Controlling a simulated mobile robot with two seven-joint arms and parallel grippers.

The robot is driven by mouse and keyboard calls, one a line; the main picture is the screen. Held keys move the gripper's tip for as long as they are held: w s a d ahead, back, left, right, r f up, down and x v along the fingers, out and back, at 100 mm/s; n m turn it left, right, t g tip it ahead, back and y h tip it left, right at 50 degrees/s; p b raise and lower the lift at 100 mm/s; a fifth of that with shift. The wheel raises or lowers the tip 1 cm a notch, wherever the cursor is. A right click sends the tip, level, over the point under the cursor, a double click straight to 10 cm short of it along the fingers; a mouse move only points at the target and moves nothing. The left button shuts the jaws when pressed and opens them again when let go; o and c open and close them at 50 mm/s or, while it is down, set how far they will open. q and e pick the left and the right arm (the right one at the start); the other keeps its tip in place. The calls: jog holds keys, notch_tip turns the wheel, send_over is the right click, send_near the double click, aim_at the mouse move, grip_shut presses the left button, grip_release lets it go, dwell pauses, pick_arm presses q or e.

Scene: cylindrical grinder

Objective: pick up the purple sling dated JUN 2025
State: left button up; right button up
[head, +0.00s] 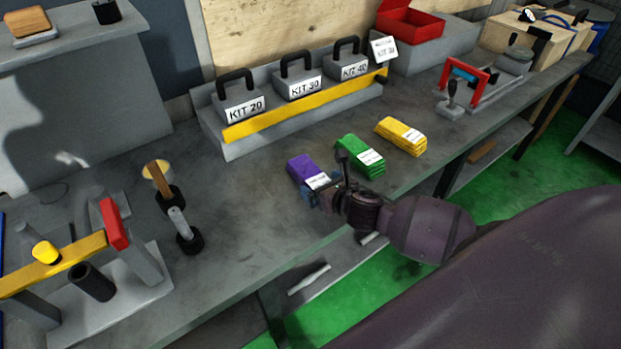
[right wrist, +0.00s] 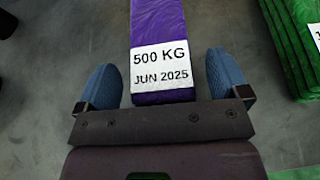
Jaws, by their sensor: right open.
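The purple sling (head: 302,168) lies folded on the grey bench, left of the green one in the head view. In the right wrist view the purple sling (right wrist: 158,22) has a white label reading 500 KG, JUN 2025. My right gripper (head: 322,194) is at the near end of the purple sling. In the right wrist view my right gripper (right wrist: 170,85) is open, with one blue fingertip on each side of the label end and gaps between. Whether the fingers are at the sling's height is hard to tell. My left gripper is not in view.
A green sling stack (head: 360,156) lies just right of the purple one, and a yellow stack (head: 401,136) lies beyond it. A grey rack with kit boxes (head: 238,105) stands behind. A fixture with a yellow bar (head: 75,262) stands at left. The bench between is mostly clear.

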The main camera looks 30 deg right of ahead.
jog(key=shift+r, duration=0.1)
jog(key=c, duration=1.2)
